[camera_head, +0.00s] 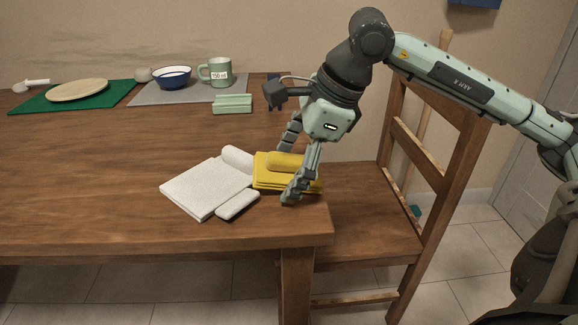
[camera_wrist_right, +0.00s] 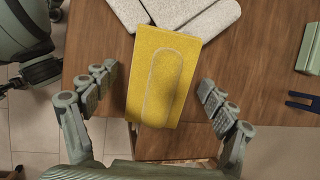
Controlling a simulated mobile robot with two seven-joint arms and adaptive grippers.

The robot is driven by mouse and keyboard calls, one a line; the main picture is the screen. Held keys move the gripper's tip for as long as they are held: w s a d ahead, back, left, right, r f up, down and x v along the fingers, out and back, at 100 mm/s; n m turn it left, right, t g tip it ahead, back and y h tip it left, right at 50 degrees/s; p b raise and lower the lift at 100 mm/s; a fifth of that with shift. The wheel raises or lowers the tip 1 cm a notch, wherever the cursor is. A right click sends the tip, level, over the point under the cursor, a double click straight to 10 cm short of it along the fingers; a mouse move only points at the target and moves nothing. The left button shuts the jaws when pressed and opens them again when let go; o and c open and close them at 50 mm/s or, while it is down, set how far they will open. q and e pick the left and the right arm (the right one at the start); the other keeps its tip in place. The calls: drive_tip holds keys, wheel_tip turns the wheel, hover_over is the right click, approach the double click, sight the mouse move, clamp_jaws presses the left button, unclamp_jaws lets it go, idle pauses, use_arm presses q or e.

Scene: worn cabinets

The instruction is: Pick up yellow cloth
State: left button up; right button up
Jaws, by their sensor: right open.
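The yellow cloth (camera_head: 268,172) is folded, with a rolled part on top, and lies near the right front corner of the wooden table. My right gripper (camera_head: 291,170) is just over it, pointing down, and partly hides its right side. In the right wrist view the cloth (camera_wrist_right: 160,80) lies between the two open fingers (camera_wrist_right: 158,92), with a gap on each side. The fingers hold nothing. My left gripper is not in view.
White folded cloths (camera_head: 207,187) lie left of the yellow cloth, touching or very close. A green sponge-like block (camera_head: 232,104), a mug (camera_head: 215,72), a bowl (camera_head: 172,78) and a plate (camera_head: 77,91) stand farther back. A wooden chair (camera_head: 370,215) is at the table's right edge.

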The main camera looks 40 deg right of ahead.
drive_tip(key=shift+c, duration=0.2)
drive_tip(key=c, duration=1.3)
drive_tip(key=shift+r, duration=0.15)
